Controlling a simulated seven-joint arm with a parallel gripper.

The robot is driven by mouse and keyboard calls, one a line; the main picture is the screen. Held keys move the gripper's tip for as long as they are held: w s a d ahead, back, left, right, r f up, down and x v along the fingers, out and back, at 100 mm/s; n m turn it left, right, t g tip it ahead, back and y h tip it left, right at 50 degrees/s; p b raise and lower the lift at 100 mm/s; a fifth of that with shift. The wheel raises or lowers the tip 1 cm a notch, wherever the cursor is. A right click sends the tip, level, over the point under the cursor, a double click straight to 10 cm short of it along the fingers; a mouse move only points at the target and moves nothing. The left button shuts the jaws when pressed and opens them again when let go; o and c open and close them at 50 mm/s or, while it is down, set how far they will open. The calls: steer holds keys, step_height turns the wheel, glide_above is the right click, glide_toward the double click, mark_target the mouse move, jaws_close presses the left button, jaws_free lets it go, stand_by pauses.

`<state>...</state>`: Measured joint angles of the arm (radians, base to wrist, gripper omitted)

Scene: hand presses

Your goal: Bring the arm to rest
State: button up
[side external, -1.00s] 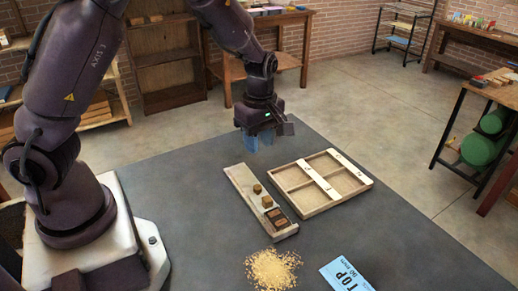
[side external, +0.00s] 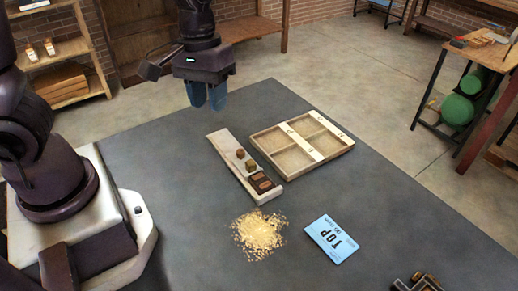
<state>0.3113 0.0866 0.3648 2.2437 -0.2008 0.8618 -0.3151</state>
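My gripper (side external: 207,97) hangs above the far left part of the grey table (side external: 140,146), fingers pointing down. Its two blue fingers stand side by side with a narrow gap and hold nothing that I can see. It is apart from everything on the table. My upper arm is partly cut off by the top of the picture.
A pale board (side external: 222,150) with small brown blocks lies mid-table beside a shallow wooden tray (side external: 255,146) with dividers. Nearer are a heap of tan grains (side external: 258,235) and a blue "TOP" card (side external: 333,239). A dark metal object (side external: 417,283) sits at the front right.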

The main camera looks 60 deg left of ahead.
steer(key=s+r+m+t+y, duration=0.1)
steer(key=s+r+m+t, duration=0.4)
steer(key=s+r, duration=0.3)
step_height(320, 180, up, 4)
steer(key=shift+s+a+f+m+t, duration=0.1)
steer(key=shift+s+a+m+t, duration=0.3)
steer(key=shift+a+t, duration=0.1)
